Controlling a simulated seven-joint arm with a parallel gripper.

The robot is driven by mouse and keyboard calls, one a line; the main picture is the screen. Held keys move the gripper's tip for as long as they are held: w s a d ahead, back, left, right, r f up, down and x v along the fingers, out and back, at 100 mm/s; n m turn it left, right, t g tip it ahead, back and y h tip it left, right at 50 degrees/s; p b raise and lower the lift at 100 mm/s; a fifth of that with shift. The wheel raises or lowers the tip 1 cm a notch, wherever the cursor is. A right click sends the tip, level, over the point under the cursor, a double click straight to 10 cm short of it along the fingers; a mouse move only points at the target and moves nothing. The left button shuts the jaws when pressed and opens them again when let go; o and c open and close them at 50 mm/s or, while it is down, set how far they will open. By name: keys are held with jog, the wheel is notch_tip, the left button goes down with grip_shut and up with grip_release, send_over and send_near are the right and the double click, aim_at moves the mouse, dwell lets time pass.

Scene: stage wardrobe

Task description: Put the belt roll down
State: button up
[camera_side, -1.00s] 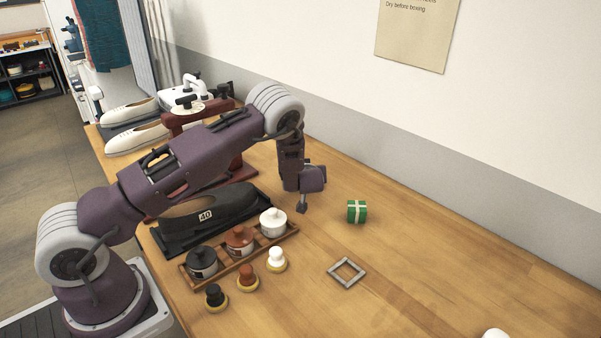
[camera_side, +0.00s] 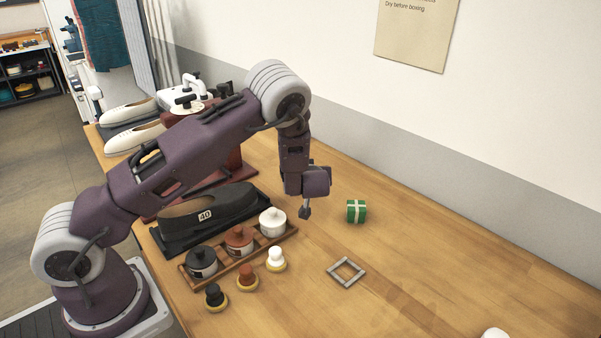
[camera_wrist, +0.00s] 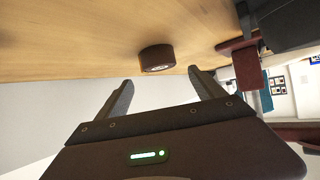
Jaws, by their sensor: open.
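The belt roll (camera_wrist: 157,58) is a dark brown disc with a pale spiral in its side. In the wrist view it rests on the wooden table, ahead of my fingertips. It does not show in the side view, where my arm seems to hide it. My gripper (camera_wrist: 161,78) is open and empty, its two fingers spread, with the roll lying beyond the gap between them. In the side view my gripper (camera_side: 305,211) hangs low over the table, left of the green box.
A green box with white ribbon (camera_side: 356,211) and a grey square frame (camera_side: 346,271) lie on the table. A tray of pots (camera_side: 204,275), several small daubers (camera_side: 276,259) and a black shoe form (camera_side: 205,213) are to the left. The right side is mostly clear.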

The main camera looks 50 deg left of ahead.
jog(key=v, duration=0.5)
jog(key=s+d+r+m+h, duration=0.2)
jog(key=s+d+r+h, duration=0.15)
jog(key=d+r, duration=0.2)
jog(key=s+d+r+m+t+h, duration=0.1)
jog(key=s+d+r+h, duration=0.1)
jog(key=d+r+h, duration=0.4)
jog(key=s+d+r+m+h, duration=0.1)
jog(key=s+d+r+m, duration=0.2)
jog(key=r, duration=0.4)
jog(key=s+d+r+m+h, duration=0.1)
jog(key=s+d+r+m, duration=0.1)
jog(key=s, duration=0.5)
jog(key=s+d+r+m+h, duration=0.1)
jog(key=s+r, duration=0.1)
jog(key=s, duration=0.6)
jog(key=s+a+f+m+g+y, duration=0.2)
jog(key=s, duration=1)
jog(key=shift+a, duration=0.3)
